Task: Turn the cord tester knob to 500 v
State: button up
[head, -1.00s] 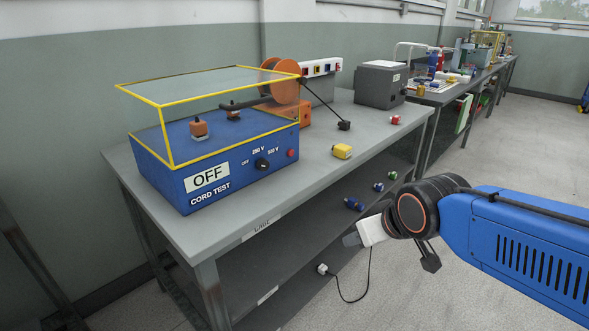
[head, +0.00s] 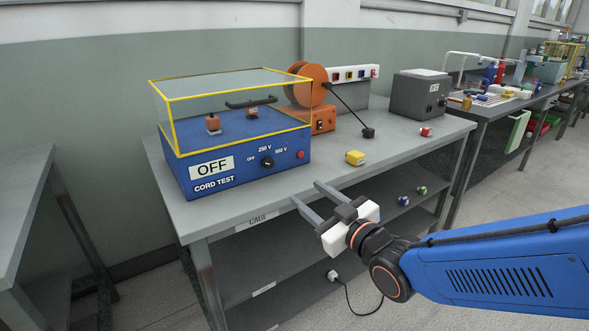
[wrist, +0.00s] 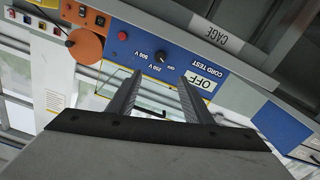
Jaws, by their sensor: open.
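The blue cord tester (head: 236,172) stands on the grey bench under a clear cover with yellow edges. Its sign (head: 212,167) reads OFF. The black knob (head: 267,162) is on its front face, with OFF, 250 V and 500 V marked around it; the pointer is too small to read surely. The knob also shows in the wrist view (wrist: 161,57), where the picture is turned over. My gripper (head: 306,193) is open and empty, in front of the bench edge and apart from the knob. In the wrist view its fingers (wrist: 160,80) point toward the tester's front.
A red button (head: 300,154) is right of the knob. A yellow block (head: 355,158) and a red connector (head: 425,132) lie on the bench (head: 215,212). An orange reel (head: 311,84) and a grey box (head: 420,95) stand behind. Connectors lie on the lower shelf.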

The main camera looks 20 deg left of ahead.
aim_at(270, 165)
jog(key=x, duration=1.7)
jog(key=shift+w+a, duration=0.1)
jog(key=shift+a, duration=0.15)
jog(key=c, duration=1.1)
